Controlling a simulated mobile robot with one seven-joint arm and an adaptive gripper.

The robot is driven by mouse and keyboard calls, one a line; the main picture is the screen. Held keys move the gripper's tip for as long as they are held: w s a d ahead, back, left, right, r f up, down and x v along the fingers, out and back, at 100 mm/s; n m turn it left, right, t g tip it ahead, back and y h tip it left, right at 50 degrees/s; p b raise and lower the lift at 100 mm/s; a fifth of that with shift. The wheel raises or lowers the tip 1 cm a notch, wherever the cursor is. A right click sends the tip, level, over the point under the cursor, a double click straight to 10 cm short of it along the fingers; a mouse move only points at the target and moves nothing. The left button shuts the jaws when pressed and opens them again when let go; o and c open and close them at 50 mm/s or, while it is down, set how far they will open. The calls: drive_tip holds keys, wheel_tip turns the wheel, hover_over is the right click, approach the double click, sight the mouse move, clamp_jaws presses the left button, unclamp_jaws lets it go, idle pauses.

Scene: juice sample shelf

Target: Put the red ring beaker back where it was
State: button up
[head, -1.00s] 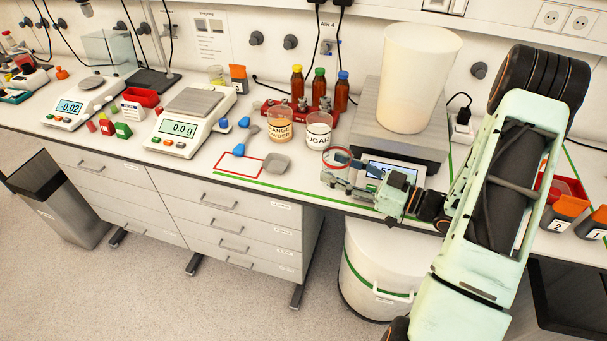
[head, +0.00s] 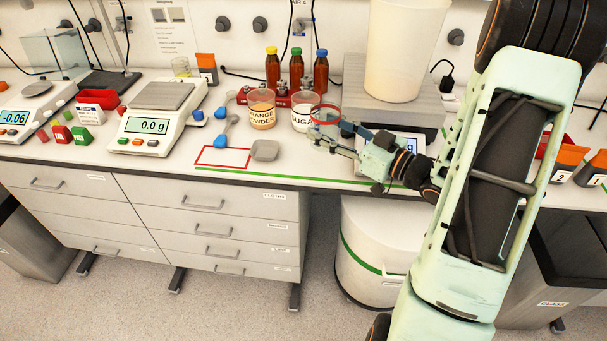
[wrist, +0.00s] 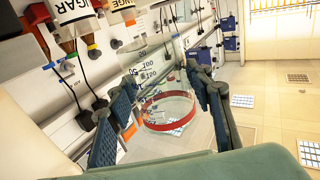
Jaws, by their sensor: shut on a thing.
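The clear beaker with a red ring (head: 328,115) is in my gripper (head: 333,130), above the bench. In the head view it is small and overlaps the right side of the sugar jar. In the wrist view the beaker (wrist: 166,108) sits between the two blue finger pads, with scale marks on its glass and the red band around its lower end. The gripper is shut on it.
Orange powder (head: 262,110) and sugar (head: 300,118) jars stand close left of the beaker, before a red rack with capped bottles (head: 296,70). A large white container (head: 405,50) stands on a scale behind. A balance (head: 155,128) and blue-handled scoops (head: 222,113) lie further left.

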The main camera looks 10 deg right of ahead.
drive_tip(key=d+m+t+h+b, duration=0.1)
drive_tip(key=b, duration=0.3)
drive_tip(key=shift+d+f+h, duration=0.15)
drive_tip(key=shift+f+h, duration=0.25)
drive_tip(key=h+b, duration=0.1)
drive_tip(key=b, duration=0.1)
drive_tip(key=d+m+t+h+b, duration=0.1)
drive_tip(key=b, duration=0.1)
drive_tip(key=shift+s+d+r+m, duration=0.1)
drive_tip(key=shift+s+m, duration=0.15)
drive_tip(key=shift+m, duration=0.05)
drive_tip(key=w+a+f+h+b, duration=0.1)
drive_tip(key=w+f+b, duration=0.1)
drive_tip(key=b, duration=0.3)
drive_tip(key=w+a+f+m+t+h+b, duration=0.1)
drive_tip(key=w+a+f+b, duration=0.1)
drive_tip(key=b, duration=0.4)
drive_tip(key=w+a+f+m+b, duration=0.1)
drive_tip(key=w+a+f+b, duration=0.1)
drive_tip(key=w+f+b, duration=0.2)
drive_tip(key=shift+w+a+f+t+h+b, duration=0.2)
drive_tip(key=shift+w+a+t+h+b, duration=0.15)
drive_tip(key=shift+b, duration=0.4)
drive_tip(key=f+b, duration=0.3)
drive_tip(key=f, duration=0.1)
drive_tip(key=shift+w+a, duration=0.1)
drive_tip(key=shift+w, duration=0.25)
drive_tip(key=shift+r, duration=0.1)
